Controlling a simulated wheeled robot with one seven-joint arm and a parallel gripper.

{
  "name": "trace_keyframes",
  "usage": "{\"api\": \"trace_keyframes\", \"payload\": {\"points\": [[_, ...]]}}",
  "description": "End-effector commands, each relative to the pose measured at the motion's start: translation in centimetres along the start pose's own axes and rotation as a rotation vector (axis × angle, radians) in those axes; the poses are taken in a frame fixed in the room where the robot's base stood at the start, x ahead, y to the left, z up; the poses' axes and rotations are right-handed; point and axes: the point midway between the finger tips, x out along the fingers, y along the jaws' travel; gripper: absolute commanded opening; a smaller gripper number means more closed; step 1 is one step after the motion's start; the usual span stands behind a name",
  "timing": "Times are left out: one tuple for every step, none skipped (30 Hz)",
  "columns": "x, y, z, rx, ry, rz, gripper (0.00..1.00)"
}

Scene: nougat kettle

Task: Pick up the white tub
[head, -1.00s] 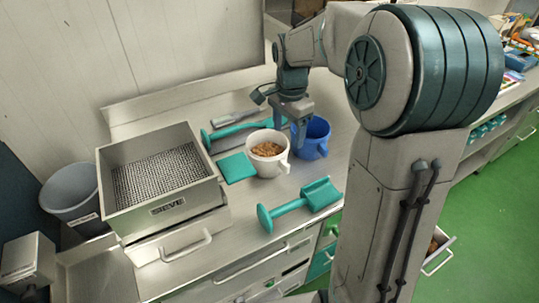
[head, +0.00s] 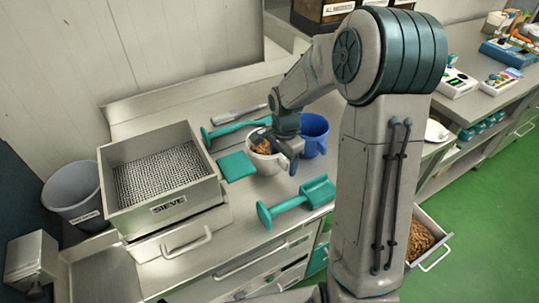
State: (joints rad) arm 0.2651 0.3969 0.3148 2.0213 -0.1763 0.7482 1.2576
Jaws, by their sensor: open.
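The white tub (head: 263,165) stands upright on the steel worktop (head: 215,245), between the sieve box and a blue jug. It holds brown crumbly bits. My gripper (head: 280,158) is open and points down at the tub's right side, its fingers over or around the rim. It hides the right part of the tub, including the handle. I cannot tell whether a finger touches the tub.
The blue jug (head: 315,134) stands close behind and right of the tub. A teal square (head: 237,167), a teal scoop (head: 300,198) and another teal tool (head: 232,129) lie around it. The sieve box (head: 160,178) is at left. An open drawer (head: 424,238) juts out at lower right.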

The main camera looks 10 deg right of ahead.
Motion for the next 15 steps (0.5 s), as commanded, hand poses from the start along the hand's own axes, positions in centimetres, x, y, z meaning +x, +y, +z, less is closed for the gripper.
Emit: {"api": "trace_keyframes", "payload": {"points": [[0.02,0.00,0.00,0.000,0.000,0.000,0.66],[0.02,0.00,0.00,0.000,0.000,0.000,0.66],[0.01,0.00,0.00,0.000,0.000,0.000,0.66],[0.01,0.00,0.00,0.000,0.000,0.000,0.66],[0.00,0.00,0.00,0.000,0.000,0.000,0.63],[0.00,0.00,0.00,0.000,0.000,0.000,0.52],[0.00,0.00,0.00,0.000,0.000,0.000,0.44],[-0.01,0.01,0.00,0.000,0.000,0.000,0.35],[-0.01,0.00,0.00,-0.001,0.000,0.000,0.24],[-0.01,0.00,0.00,-0.001,0.000,0.000,0.16],[-0.02,0.00,0.00,0.000,0.000,0.000,0.15],[-0.08,-0.04,-0.02,0.000,0.001,-0.001,0.15],[-0.08,-0.04,-0.02,0.000,0.001,-0.001,0.15],[-0.08,-0.04,-0.02,0.000,0.001,-0.001,0.15],[-0.08,-0.03,-0.02,0.000,0.001,-0.001,0.15]]}}
